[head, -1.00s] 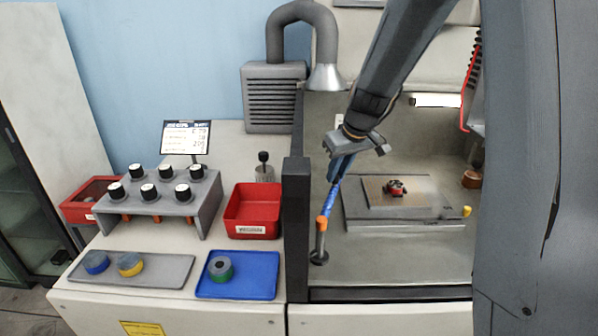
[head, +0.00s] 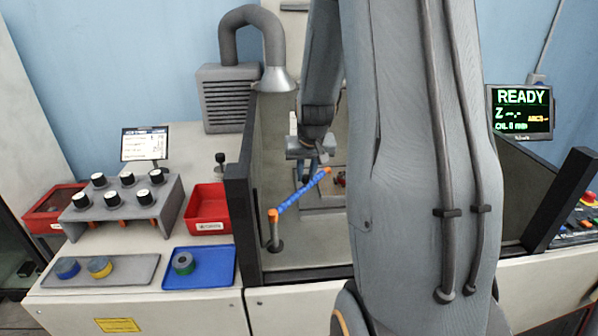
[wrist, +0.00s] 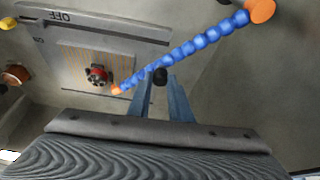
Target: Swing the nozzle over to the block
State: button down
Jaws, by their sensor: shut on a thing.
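The nozzle is a blue segmented hose (head: 298,193) with orange ends, rising from a post at the front left of the bench bay. It also shows in the wrist view (wrist: 205,40), slanting down left. Its orange tip (wrist: 116,90) appears close beside a small red and black block (wrist: 97,75); I cannot tell the gap. The block sits on an orange-striped plate (wrist: 72,62) and is mostly hidden in the head view. My gripper (wrist: 161,75) is shut on the hose partway along; its fingers (head: 309,170) also show in the head view.
A dark post (head: 242,225) stands left of the bay. Left of it are a red bin (head: 207,225), a blue tray (head: 222,278) and a knob rack (head: 130,210). A fume duct (head: 277,78) hangs behind. A screen (head: 520,111) reads READY. My arm hides the bay's right part.

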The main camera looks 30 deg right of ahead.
jog(key=shift+s, duration=0.1)
jog(key=c, duration=1.6)
grip_release()
jog(key=shift+s+d, duration=0.1)
jog(key=shift+d, duration=0.05)
jog(key=shift+c, duration=0.2)
jog(key=shift+r, duration=0.1)
jog(key=shift+r, duration=0.2)
jog(key=b+v, duration=0.2)
jog(key=v, duration=0.5)
jog(key=shift+a, duration=0.2)
jog(key=shift+s+d, duration=0.1)
jog(key=shift+s, duration=0.05)
